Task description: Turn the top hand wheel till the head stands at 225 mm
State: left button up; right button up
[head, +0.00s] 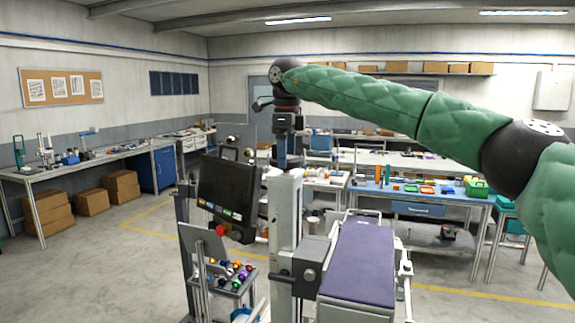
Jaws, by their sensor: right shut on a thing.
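A tall pale machine column (286,215) stands in the middle of the head view. My right arm comes in from the right, and its right gripper (289,158) points down onto the top of this column. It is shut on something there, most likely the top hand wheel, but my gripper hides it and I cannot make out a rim. A dark grey block (300,258) with a round black part sits lower on the column, beside a purple-topped bed (357,258). I cannot read any millimetre scale or the head's height. My left gripper is out of view.
A dark monitor (228,195) stands close left of the column. Below it is a small rack of coloured knobs or balls (232,275). A workbench (420,198) with trays and tools stands behind at the right. Cardboard boxes (92,202) lie on the floor at left.

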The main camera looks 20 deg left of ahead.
jog(key=shift+m+b, duration=0.6)
jog(key=shift+m, duration=0.3)
jog(key=m+b, duration=0.3)
jog(key=m, duration=0.3)
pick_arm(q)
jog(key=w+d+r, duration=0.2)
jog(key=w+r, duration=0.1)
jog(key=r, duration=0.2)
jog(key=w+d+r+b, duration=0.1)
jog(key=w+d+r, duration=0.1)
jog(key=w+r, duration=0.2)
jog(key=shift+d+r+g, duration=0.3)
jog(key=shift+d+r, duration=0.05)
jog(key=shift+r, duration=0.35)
pick_arm(e)
jog(key=shift+r+m, duration=0.15)
jog(key=shift+m, duration=1.05)
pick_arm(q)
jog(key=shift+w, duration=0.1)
pick_arm(e)
jog(key=o, duration=1)
pick_arm(q)
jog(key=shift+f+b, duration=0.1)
jog(key=shift+b, duration=0.2)
